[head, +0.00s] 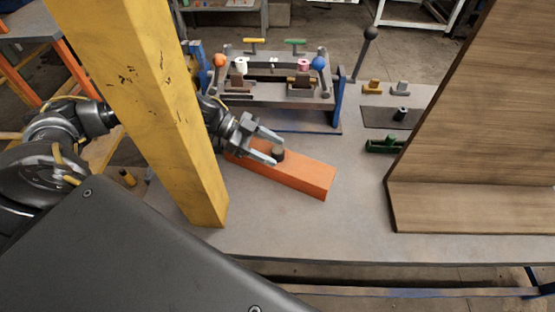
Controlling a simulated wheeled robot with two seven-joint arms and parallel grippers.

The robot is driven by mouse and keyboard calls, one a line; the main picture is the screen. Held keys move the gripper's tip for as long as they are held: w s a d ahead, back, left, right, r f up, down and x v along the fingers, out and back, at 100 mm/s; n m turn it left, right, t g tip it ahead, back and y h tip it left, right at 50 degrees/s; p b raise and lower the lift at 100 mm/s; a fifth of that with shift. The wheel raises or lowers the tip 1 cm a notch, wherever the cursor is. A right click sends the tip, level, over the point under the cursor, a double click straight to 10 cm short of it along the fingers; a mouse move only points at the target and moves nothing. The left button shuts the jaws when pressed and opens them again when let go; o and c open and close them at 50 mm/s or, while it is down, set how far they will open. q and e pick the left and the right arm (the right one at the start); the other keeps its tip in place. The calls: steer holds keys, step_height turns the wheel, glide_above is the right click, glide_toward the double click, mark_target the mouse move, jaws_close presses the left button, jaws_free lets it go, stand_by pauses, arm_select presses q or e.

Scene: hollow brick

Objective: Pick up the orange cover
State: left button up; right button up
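The orange cover (305,178) is a long, low orange block lying on the grey table. A short dark knob (278,154) stands on its top. My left gripper (278,150) reaches in from the left over the cover's left part. Its two fingers are spread, with the knob at the gap between the fingertips. I cannot tell whether a finger touches the knob. My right gripper is not in view.
The thick yellow post (150,100) slants across my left arm. A tall wooden panel (480,130) stands at the right. A fixture (275,95) with coloured knobs is behind the cover. A green part (384,146) lies right of it. The table (330,225) is clear in front.

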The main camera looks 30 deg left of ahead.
arm_select(q)
jaws_close()
stand_by(0.3)
step_height(320, 180, up, 28)
steer(key=b, duration=0.1)
stand_by(0.4)
